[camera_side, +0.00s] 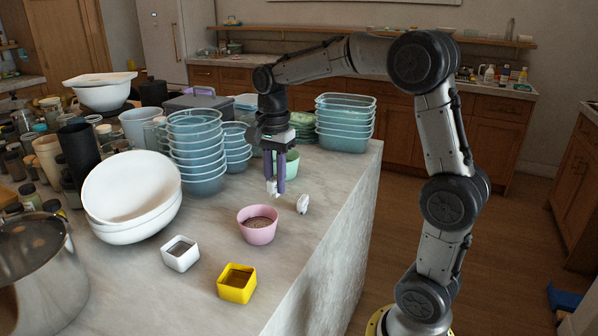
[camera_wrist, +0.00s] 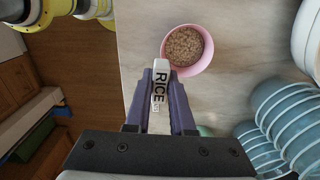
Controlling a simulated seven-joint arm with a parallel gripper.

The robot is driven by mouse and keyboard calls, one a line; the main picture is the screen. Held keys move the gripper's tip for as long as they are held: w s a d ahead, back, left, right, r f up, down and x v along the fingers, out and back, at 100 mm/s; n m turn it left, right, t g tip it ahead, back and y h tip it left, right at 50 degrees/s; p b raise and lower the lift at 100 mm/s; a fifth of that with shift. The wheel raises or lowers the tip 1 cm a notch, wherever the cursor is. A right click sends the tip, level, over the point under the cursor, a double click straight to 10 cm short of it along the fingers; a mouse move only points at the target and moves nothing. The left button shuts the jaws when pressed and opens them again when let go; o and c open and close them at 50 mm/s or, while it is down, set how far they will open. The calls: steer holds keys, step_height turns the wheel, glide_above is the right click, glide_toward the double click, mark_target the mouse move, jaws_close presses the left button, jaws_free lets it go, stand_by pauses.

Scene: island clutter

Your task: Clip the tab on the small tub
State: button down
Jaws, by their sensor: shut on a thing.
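My gripper (camera_side: 273,188) points straight down above the counter and is shut on a white tab (camera_wrist: 159,88) marked "RICE" in black. In the wrist view the tab lies between the purple fingers (camera_wrist: 160,100); its white end is beside the pink tub's rim. The small round pink tub (camera_side: 257,234), holding brown grain, stands in front of my gripper in the side view; it also shows in the wrist view (camera_wrist: 208,62). In the side view the tab and the rim look apart. A small white piece (camera_side: 303,204) appears right of my fingertips; its link to the tab is unclear.
A white square tub (camera_side: 180,256) and a yellow square tub (camera_side: 237,291) stand in front. A green tub (camera_side: 292,164) is close behind my fingers. Stacked blue bowls (camera_side: 203,187) and white bowls (camera_side: 130,235) stand left. The counter's right edge is close.

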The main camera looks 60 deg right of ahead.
steer(key=shift+w+a, duration=0.1)
steer(key=shift+a, duration=0.3)
steer(key=shift+f, duration=0.1)
steer(key=shift+f, duration=2.8)
steer(key=shift+f, duration=1.1)
steer(key=shift+r, duration=0.2)
steer(key=shift+r, duration=0.5)
